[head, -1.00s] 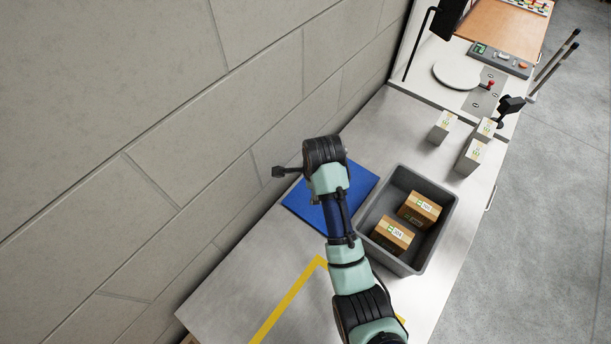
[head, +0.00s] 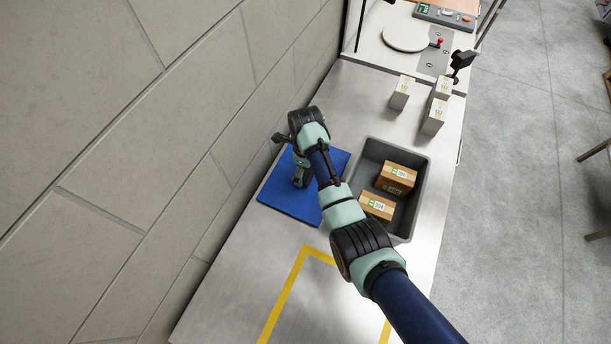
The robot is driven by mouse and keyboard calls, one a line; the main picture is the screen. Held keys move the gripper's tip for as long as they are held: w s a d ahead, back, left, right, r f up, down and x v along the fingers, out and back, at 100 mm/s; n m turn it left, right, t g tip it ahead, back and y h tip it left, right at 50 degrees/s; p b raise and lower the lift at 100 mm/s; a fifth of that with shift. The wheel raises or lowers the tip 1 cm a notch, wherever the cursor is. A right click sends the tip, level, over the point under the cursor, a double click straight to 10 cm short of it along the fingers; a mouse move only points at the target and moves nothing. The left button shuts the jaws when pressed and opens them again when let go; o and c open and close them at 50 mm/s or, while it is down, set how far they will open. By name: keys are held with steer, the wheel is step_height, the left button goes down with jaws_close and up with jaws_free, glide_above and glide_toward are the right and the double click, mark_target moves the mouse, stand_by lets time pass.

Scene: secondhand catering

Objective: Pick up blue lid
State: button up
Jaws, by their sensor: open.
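The blue lid (head: 289,199) lies flat on the steel counter, against the left side of the grey bin. My gripper (head: 301,181) points down over the lid's upper part and is open. My arm covers part of the lid's right side. Whether the fingertips touch the lid cannot be told from this view.
The grey bin (head: 424,190) holds two brown boxes (head: 396,178). Several small white boxes (head: 435,117) stand further back on the counter. A white round plate (head: 406,36) is behind them. A wall borders the left. Yellow tape (head: 284,290) marks the clear front area.

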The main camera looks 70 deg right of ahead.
steer(key=shift+f, duration=0.55)
steer(key=c, duration=1)
step_height(320, 180, up, 20)
steer(key=p, duration=0.9)
steer(key=shift+r, duration=0.1)
